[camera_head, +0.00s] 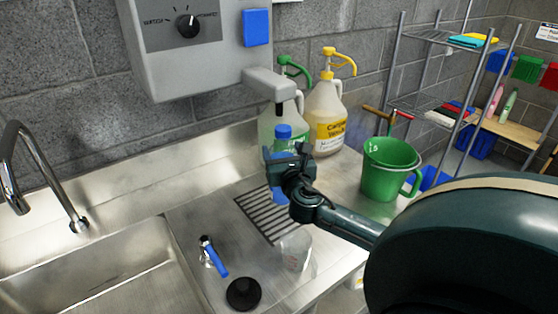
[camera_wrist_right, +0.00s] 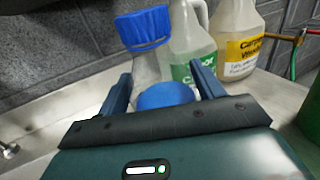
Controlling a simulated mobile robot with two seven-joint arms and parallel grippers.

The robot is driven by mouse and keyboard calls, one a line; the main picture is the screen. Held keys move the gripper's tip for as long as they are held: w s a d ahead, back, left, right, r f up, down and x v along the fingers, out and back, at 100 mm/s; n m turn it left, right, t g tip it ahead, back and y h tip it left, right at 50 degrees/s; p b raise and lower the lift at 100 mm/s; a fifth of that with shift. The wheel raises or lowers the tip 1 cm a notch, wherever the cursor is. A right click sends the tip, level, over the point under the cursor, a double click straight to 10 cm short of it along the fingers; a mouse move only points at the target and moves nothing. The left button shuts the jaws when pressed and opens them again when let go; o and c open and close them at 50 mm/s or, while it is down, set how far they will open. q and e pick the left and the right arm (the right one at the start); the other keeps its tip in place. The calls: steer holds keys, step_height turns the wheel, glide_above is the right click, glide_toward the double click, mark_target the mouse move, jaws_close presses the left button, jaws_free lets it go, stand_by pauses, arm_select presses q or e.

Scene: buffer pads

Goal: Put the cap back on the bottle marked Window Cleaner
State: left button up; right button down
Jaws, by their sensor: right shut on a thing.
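My right gripper (camera_head: 300,165) is above the grated drain at the counter's back. Blue also shows below the gripper in the head view (camera_head: 279,192). My gripper hides much of this area. No label reading Window Cleaner is legible. My left gripper is not in view.
A green-labelled jug (camera_wrist_right: 190,55) and a yellow-labelled jug (camera_head: 326,112) stand by the wall, under or beside the grey dispenser (camera_head: 270,82). A green bucket (camera_head: 386,180) is at right. A clear cup (camera_head: 296,250), blue-handled valve (camera_head: 214,257) and black disc (camera_head: 243,293) are in front.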

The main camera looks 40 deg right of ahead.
steer(key=shift+w+r, duration=0.1)
steer(key=shift+w, duration=0.8)
steer(key=shift+f+b, duration=0.55)
steer(key=shift+b, duration=0.1)
arm_select(q)
steer(key=b, duration=0.1)
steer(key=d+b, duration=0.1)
steer(key=b, duration=0.1)
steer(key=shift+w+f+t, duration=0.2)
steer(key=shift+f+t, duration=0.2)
arm_select(e)
step_height(320, 180, down, 2)
steer(key=shift+f, duration=0.2)
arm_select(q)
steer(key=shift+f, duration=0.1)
arm_select(e)
steer(key=shift+f, duration=0.1)
